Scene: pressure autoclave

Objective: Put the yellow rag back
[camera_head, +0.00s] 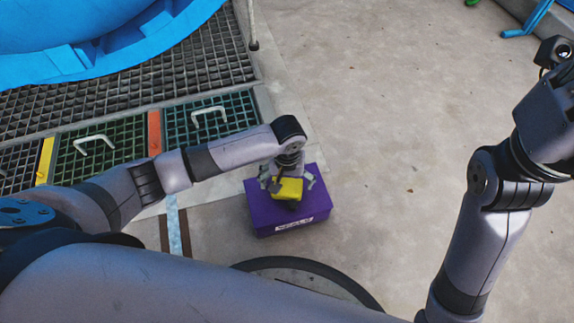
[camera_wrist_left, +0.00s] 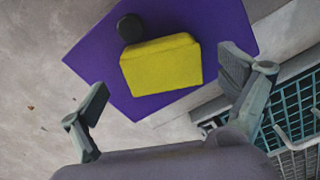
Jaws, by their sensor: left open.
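The yellow rag (camera_head: 289,188), a block-like folded shape, lies on top of a purple box (camera_head: 262,218) with a white label on its front. My left gripper (camera_head: 287,181) is above the box with its fingers spread around the rag. In the left wrist view, the rag (camera_wrist_left: 162,64) shows between the two open fingers (camera_wrist_left: 166,80), with visible gaps on both sides. The fingers do not appear to touch it. My right arm is at the right of the head view, and its gripper is out of view.
A small black round object (camera_wrist_left: 130,28) sits on the purple box (camera_wrist_left: 100,62) beside the rag. Floor gratings (camera_head: 210,118) with white handles lie left of the box. A large blue structure (camera_head: 110,50) stands at upper left. The concrete floor (camera_head: 390,110) to the right is clear.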

